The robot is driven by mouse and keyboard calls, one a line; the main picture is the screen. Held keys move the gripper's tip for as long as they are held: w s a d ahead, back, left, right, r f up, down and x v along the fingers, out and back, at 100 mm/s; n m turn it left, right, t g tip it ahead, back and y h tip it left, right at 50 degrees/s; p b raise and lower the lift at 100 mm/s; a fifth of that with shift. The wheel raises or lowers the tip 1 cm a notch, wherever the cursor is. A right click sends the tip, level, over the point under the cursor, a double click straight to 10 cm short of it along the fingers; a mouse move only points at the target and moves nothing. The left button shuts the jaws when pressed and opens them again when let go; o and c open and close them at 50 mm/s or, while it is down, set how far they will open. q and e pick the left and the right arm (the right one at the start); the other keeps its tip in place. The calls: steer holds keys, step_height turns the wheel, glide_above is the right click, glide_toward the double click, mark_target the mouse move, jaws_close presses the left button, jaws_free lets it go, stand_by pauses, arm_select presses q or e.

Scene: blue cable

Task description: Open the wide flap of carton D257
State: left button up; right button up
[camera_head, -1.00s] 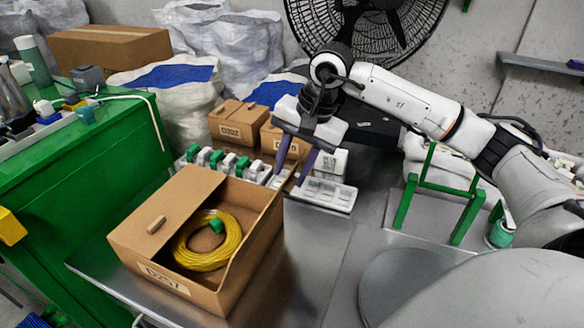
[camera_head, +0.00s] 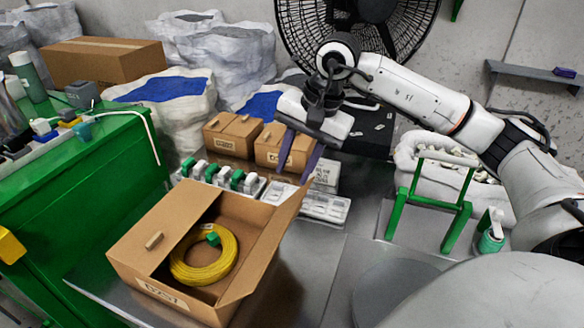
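Carton D257 (camera_head: 172,291) stands on the metal table, its label on the front. A flap (camera_head: 165,222) with a small wooden tab (camera_head: 154,240) lies over its left side. The right part is open, showing a coiled yellow cable (camera_head: 187,272) with a green piece (camera_head: 213,239). A brown panel (camera_head: 272,238) rises along the right side, its far corner near my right gripper's fingertips. My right gripper (camera_head: 293,176) has two purple fingers spread apart, above the carton's far right corner. Whether a finger touches the panel I cannot tell. My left gripper is out of view.
Two smaller cartons (camera_head: 230,134) and a row of white and green parts (camera_head: 222,178) stand behind. A white tray (camera_head: 324,209) lies close right of the carton. A green frame (camera_head: 433,208) stands further right. Bare table lies right of the carton.

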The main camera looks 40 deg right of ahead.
steer(key=shift+s+p+v, duration=0.1)
steer(key=shift+p+v, duration=0.15)
steer(key=shift+v, duration=1.15)
steer(key=shift+s+p+v, duration=0.15)
steer(key=shift+p+v, duration=0.1)
steer(key=shift+v, duration=1.15)
steer(key=shift+w+d+f, duration=0.1)
steer(key=v, duration=1)
